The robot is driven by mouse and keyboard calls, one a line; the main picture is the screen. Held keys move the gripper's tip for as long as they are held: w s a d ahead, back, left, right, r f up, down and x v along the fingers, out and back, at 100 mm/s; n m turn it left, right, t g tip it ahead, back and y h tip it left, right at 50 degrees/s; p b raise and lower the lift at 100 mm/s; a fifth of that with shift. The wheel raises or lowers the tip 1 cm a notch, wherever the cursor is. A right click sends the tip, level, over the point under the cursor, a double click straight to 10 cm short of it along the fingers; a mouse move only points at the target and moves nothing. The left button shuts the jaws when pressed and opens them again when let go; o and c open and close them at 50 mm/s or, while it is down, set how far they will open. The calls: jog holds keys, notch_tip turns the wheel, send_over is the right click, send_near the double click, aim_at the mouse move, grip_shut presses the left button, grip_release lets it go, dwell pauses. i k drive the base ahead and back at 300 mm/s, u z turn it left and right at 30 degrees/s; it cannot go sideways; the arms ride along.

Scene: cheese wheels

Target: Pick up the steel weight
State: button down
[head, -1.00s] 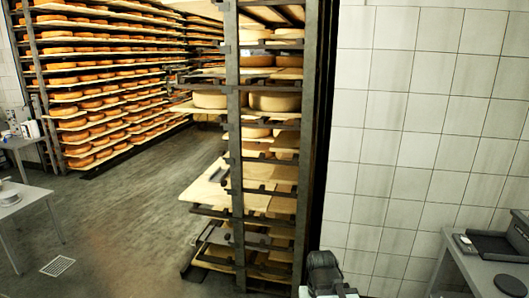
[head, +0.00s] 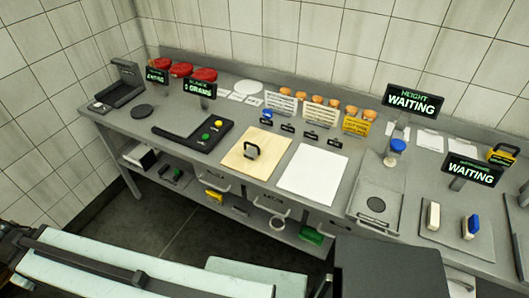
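I cannot pick out a steel weight for certain in the head view. A small dark upright piece with a pale face (head: 253,151) stands on a light wooden board (head: 237,163) at the middle of the workbench. It is too small to tell what it is. My gripper is not in view.
The long grey workbench (head: 335,215) runs along the tiled wall. It carries a black device with green and yellow buttons (head: 212,137), a white sheet (head: 313,174), red lids (head: 204,75) and display signs (head: 412,101). A lower shelf holds small items. Dark floor (head: 165,225) shows in front.

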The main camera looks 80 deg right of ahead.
aim_at(252, 153)
jog(key=z, duration=2.45)
jog(key=i, duration=0.5)
jog(key=z, duration=0.05)
